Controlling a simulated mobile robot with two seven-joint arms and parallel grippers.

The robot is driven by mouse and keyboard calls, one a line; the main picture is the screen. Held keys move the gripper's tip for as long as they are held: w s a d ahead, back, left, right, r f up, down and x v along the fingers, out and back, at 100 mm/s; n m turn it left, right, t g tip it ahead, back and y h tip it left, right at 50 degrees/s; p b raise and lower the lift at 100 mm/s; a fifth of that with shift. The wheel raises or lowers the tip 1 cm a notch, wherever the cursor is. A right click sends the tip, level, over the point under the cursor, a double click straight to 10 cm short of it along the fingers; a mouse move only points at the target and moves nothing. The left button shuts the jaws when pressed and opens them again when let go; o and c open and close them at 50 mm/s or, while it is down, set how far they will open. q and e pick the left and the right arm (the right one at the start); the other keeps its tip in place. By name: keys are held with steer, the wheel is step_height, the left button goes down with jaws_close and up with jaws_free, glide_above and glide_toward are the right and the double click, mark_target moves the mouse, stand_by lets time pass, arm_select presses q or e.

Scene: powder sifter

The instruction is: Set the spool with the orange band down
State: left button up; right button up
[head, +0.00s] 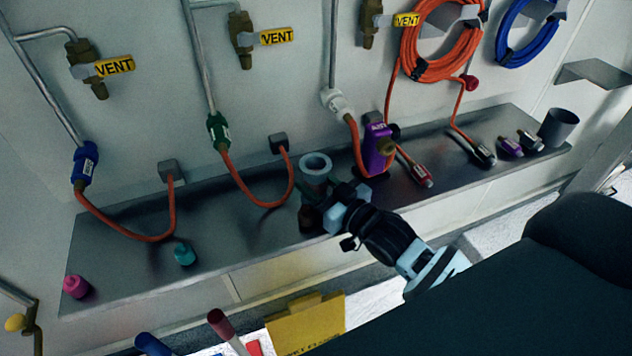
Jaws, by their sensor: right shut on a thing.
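My right gripper (326,206) reaches in from the lower right over the front part of the metal shelf (225,245). It is shut on a grey spool (315,165) with a pale ring-shaped top. The spool stands roughly upright at the fingers. Its lower part is dark and partly hidden by the fingers, and I cannot clearly make out an orange band. I cannot tell whether its bottom touches the shelf. My left gripper is not in view.
A purple fitting (377,150) stands close right of the spool. Orange hoses with blue (85,165) and green (217,130) fittings loop onto the shelf at left. Pink (76,286) and teal (184,254) caps sit near its front left. A grey cup (558,128) stands at the right end.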

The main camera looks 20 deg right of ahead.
steer(key=o, duration=0.8)
steer(key=shift+o, duration=0.2)
steer(key=shift+s+r, duration=0.1)
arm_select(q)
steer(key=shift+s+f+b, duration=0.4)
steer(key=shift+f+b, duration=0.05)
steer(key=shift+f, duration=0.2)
arm_select(e)
steer(key=v, duration=1.1)
steer(key=shift+s+d, duration=0.15)
steer(key=shift+s, duration=0.2)
